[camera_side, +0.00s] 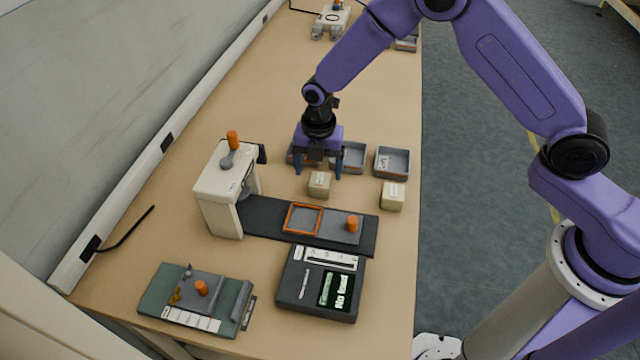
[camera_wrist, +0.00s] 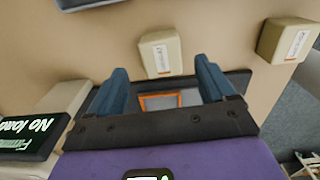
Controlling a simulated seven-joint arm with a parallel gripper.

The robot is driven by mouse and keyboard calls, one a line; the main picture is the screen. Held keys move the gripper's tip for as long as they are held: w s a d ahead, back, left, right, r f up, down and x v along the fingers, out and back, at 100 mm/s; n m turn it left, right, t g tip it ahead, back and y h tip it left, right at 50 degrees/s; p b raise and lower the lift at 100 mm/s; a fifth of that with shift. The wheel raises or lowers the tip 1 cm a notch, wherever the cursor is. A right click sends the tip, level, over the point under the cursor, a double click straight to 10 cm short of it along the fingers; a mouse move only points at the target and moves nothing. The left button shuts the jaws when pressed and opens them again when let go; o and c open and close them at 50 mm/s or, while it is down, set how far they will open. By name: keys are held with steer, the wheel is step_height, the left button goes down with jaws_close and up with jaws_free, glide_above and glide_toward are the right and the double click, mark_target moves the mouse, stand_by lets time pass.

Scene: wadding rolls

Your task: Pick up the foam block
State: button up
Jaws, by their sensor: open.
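Two small beige blocks with white labels stand on the table. The middle block (camera_side: 320,185) is just in front of my gripper (camera_side: 318,172) in the side view. The other block (camera_side: 393,196) stands to its right. I cannot read the labels to tell which is the foam block. My gripper is open, points down and has nothing between its blue fingers. In the wrist view the middle block (camera_wrist: 160,54) shows beyond and between the fingertips, apart from them. The other block (camera_wrist: 287,40) is at the upper right there.
Grey trays (camera_side: 393,150) stand in a row behind the blocks, one partly hidden by my gripper. In front lie a dark strip with an orange frame (camera_side: 286,219) and a beige press-like device (camera_side: 215,200). A box with a display (camera_side: 292,300) is nearer.

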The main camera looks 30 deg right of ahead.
mark_target(320, 179)
step_height(320, 179, down, 5)
steer(key=shift+d+r, duration=0.1)
steer(key=shift+d, duration=0.05)
steer(key=c, duration=1)
